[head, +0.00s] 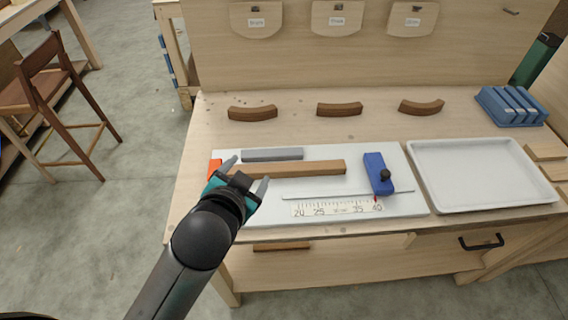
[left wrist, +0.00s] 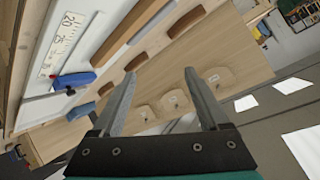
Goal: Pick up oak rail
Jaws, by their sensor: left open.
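The oak rail (head: 312,168) is a long, straight brown wooden bar lying on the white measuring board (head: 240,212) on the bench. In the left wrist view a long brown bar at upper left (left wrist: 117,42) looks like the same rail. My left gripper (head: 249,171) is open, over the left end of the rail and the board's left part. Its fingers partly hide that end; contact cannot be told. In the left wrist view the open fingers (left wrist: 160,74) have nothing between them. My right gripper is not in view.
A grey bar (head: 272,154) lies just behind the rail. A blue block with a black knob (head: 376,172) stands at the board's right. Several curved brown pieces (head: 340,109) lie farther back. An empty white tray (head: 480,175) and a blue rack (head: 511,106) are at right.

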